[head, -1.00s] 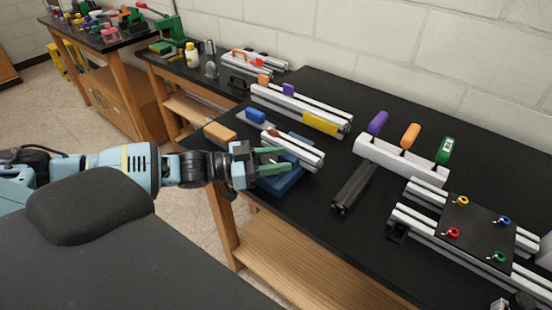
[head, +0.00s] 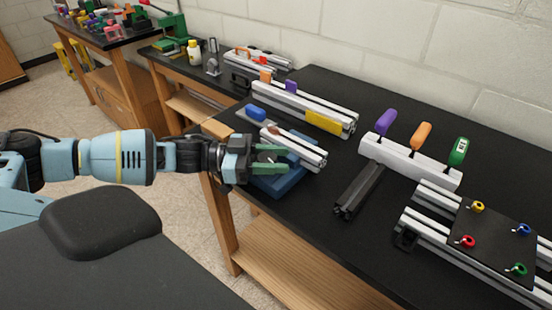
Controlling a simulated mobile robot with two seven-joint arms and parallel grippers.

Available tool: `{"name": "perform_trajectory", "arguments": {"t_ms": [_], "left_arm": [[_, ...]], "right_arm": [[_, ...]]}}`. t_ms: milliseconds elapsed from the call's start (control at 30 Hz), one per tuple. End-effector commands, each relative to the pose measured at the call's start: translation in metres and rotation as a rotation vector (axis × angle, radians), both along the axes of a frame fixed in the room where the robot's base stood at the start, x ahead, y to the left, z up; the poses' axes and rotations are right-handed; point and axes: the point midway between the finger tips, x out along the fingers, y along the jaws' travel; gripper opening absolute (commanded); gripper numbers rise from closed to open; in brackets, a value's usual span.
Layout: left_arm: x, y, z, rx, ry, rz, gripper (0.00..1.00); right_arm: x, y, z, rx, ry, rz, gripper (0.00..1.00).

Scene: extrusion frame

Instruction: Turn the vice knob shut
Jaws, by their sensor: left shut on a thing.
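The blue vice (head: 284,183) sits at the front left edge of the black bench, with a short silver extrusion (head: 298,146) lying across its top. My left gripper (head: 272,161) comes in from the left at the vice's near side. Its two green fingers are shut on the vice knob, a small dark round part that shows between them and is mostly hidden. My right gripper is not in view.
A blue-handled tool (head: 256,113) lies just behind the vice. A long extrusion with a yellow block (head: 322,122) is farther back. A dark bar (head: 359,190) and a white holder (head: 411,163) with three coloured handles stand to the right. Bench between vice and bar is clear.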

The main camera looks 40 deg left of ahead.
Motion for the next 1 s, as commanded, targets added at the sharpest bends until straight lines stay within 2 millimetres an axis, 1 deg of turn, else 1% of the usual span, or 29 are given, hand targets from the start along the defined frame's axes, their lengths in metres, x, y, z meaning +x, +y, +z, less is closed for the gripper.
{"name": "perform_trajectory", "arguments": {"t_ms": [100, 133, 267, 533, 633, 767, 1000], "left_arm": [[0.0, 0.001, 0.001, 0.001, -0.001, 0.002, 0.16], [0.0, 0.001, 0.001, 0.001, -0.001, 0.002, 0.43], [0.0, 0.0, 0.001, 0.001, -0.001, 0.002, 0.6], [0.0, 0.001, 0.0, 0.0, 0.0, 0.002, 0.61], [-0.003, 0.005, -0.001, 0.001, 0.002, 0.003, 0.61], [-0.011, 0.019, -0.002, 0.003, 0.004, 0.004, 0.61], [-0.032, 0.051, -0.002, 0.005, 0.005, 0.004, 0.61]], "right_arm": [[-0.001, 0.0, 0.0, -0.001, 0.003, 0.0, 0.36], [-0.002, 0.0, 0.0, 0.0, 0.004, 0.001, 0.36], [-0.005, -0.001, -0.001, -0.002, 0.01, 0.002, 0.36], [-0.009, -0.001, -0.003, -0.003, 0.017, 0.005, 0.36], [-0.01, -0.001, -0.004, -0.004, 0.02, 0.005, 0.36], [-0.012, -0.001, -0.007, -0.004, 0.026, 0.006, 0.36], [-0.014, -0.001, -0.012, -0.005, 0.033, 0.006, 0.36]]}}
